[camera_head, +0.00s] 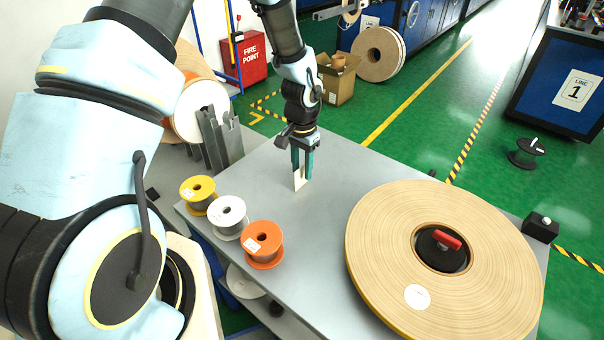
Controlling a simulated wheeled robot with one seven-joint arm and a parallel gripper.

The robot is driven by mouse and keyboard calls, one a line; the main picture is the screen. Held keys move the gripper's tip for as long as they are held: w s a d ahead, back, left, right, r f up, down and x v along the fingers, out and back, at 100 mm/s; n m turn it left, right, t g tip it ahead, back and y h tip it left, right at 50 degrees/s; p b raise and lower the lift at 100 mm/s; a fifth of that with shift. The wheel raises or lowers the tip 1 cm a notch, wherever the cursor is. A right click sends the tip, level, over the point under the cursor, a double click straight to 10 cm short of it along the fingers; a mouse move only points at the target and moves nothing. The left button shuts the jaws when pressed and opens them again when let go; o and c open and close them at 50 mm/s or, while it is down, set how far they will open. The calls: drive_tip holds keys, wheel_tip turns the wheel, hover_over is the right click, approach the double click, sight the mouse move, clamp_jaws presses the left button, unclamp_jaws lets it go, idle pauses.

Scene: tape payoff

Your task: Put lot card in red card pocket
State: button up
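My gripper (302,170) points down over the grey table near its back edge. Its two teal fingers are close together on a small pale card (299,181), which looks like the lot card. The card is upright and sticks out below the fingertips. Its lower edge is close to the table top, and I cannot tell whether it touches. I cannot make out a red card pocket in this view.
A large tape reel (380,260) with a red-handled hub covers the table's right side. Yellow (199,204), white (228,230) and orange (262,258) flanged wire spools stand along the left front. Grey upright brackets (220,140) stand at the back left. The table's middle is clear.

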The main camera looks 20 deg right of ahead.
clamp_jaws()
idle(0.3)
idle(0.3)
